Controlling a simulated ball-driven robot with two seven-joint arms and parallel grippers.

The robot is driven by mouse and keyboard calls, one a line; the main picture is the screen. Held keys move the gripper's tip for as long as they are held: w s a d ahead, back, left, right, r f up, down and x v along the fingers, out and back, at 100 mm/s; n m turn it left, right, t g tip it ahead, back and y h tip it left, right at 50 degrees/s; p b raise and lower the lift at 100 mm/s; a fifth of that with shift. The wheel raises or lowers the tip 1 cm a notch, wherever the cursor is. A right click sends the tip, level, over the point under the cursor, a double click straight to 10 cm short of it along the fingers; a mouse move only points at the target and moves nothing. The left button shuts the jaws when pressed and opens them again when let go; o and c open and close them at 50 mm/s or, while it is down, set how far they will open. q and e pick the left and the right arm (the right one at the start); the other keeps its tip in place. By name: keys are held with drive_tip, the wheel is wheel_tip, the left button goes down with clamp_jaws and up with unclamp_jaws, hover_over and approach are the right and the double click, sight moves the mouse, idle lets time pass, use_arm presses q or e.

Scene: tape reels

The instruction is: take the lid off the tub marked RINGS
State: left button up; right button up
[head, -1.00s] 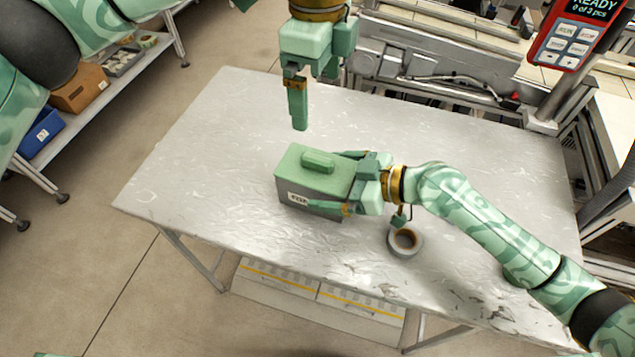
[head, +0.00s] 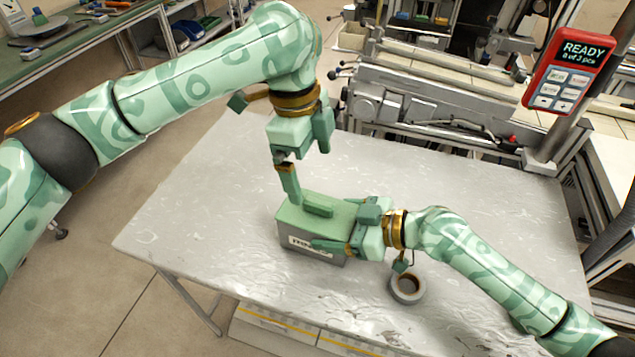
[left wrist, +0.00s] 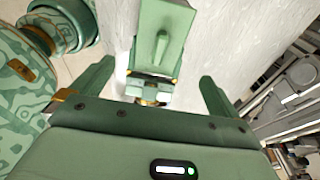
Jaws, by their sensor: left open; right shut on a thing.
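The tub (head: 312,247) is a grey box on the metal table, with a white label on its front; the lettering is too blurred to read surely. Its green lid (head: 345,212) sits on top, with a raised bar handle (head: 318,208). My right gripper (head: 345,230) is shut on the tub from the right, one finger along the front, the other at the back. My left gripper (head: 290,188) is open and points down just behind the lid's left part. In the left wrist view, the lid (left wrist: 178,22) and handle (left wrist: 162,48) show beyond the spread, empty fingers.
A grey tape reel (head: 406,288) lies on the table (head: 200,220) just right of the tub, below my right wrist. A red device (head: 568,60) reading READY stands at the right. Machinery (head: 430,110) lines the back edge. The table's left side is clear.

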sight(318, 201)
use_arm(q)
drive_tip(key=f, duration=0.3)
drive_tip(key=d+f, duration=0.1)
drive_tip(key=f, duration=0.6)
drive_tip(key=shift+s+d+f, duration=0.2)
drive_tip(key=shift+s+d, duration=0.05)
drive_tip(key=c, duration=1)
drive_tip(key=shift+c, duration=0.2)
drive_tip(key=shift+r, duration=0.1)
